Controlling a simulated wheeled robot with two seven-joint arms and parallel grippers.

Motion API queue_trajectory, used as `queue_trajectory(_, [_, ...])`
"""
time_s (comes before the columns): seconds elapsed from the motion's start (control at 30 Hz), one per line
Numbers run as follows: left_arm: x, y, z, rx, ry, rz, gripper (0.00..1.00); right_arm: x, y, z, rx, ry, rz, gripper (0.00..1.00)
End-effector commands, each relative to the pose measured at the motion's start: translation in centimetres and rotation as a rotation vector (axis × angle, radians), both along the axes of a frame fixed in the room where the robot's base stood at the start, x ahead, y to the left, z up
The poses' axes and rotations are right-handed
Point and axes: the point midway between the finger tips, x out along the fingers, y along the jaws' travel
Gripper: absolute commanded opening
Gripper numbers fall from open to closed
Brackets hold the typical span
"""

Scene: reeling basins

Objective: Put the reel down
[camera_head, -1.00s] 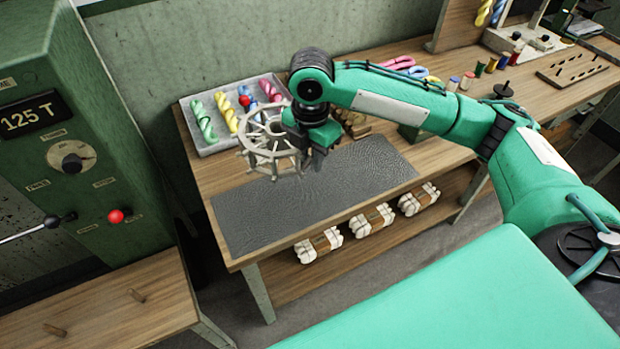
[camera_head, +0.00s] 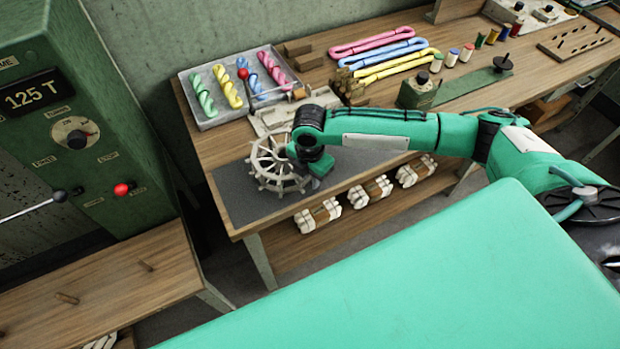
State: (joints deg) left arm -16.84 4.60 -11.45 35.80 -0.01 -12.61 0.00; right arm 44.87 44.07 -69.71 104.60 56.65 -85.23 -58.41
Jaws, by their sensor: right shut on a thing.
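The reel (camera_head: 268,167) is a pale spoked wheel with pegs around its rim. It is at or just above the dark grey mat (camera_head: 240,197) on the wooden bench; I cannot tell whether it touches the mat. My right gripper (camera_head: 308,163) is shut on the reel at its right side, and the arm hides part of the mat. The fingertips are mostly hidden. My left gripper is not in view.
A grey tray (camera_head: 208,122) with several coloured skeins stands behind the mat. Folded hanks (camera_head: 385,48) lie to the right. A green machine (camera_head: 70,110) stands left. The mat's left part is clear.

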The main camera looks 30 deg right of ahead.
Motion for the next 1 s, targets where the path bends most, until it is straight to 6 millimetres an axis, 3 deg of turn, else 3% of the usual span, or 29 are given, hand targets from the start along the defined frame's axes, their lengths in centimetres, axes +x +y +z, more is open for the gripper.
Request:
queue_trajectory(0.13, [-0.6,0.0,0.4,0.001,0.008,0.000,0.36,0.0,0.0,-1.9,-0.001,0.000,-0.002,0.00])
queue_trajectory(0.47, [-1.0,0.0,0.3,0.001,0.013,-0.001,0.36,0.0,0.0,-2.2,0.000,-0.001,-0.001,0.00])
queue_trajectory(0.5, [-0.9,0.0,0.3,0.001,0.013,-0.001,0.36,0.0,0.0,-2.4,0.000,0.000,-0.001,0.28])
queue_trajectory(0.6, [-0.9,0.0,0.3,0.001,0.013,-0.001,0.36,0.0,0.0,-2.3,0.000,0.000,-0.001,0.47])
queue_trajectory(1.0, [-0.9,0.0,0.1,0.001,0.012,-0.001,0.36,0.1,-0.1,-1.6,0.000,-0.001,-0.001,0.48])
